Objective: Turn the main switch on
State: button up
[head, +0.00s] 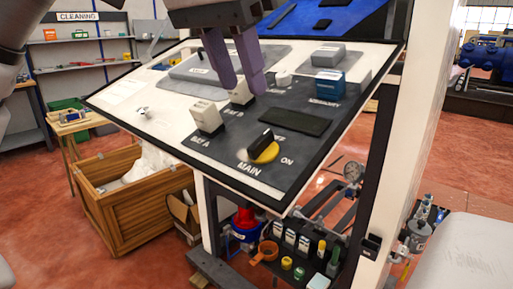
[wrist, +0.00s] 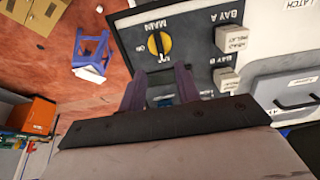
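The main switch (head: 265,150) is a black bar knob on a yellow disc, near the lower edge of the tilted control panel (head: 225,158). "MAIN" is printed below it and "ON" to its right. The knob is turned away from the ON label, lying up the panel; a label above it is partly hidden. The switch also shows upside down in the wrist view (wrist: 158,44). My gripper (head: 243,90) is above the panel, up from the switch. Its two purple fingers are apart with nothing held, and they do not touch the switch in the wrist view (wrist: 159,88).
Bay A (head: 207,118) and Bay B (head: 242,93) blocks stand up from the panel. A blue block (head: 328,84) and a grey block (head: 328,56) are to the right. A wooden crate (head: 115,205) stands on the floor at left. The space above the switch is clear.

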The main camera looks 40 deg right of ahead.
aim_at(260, 138)
jog(key=b+x, duration=0.4)
jog(key=x, duration=0.5)
grip_shut()
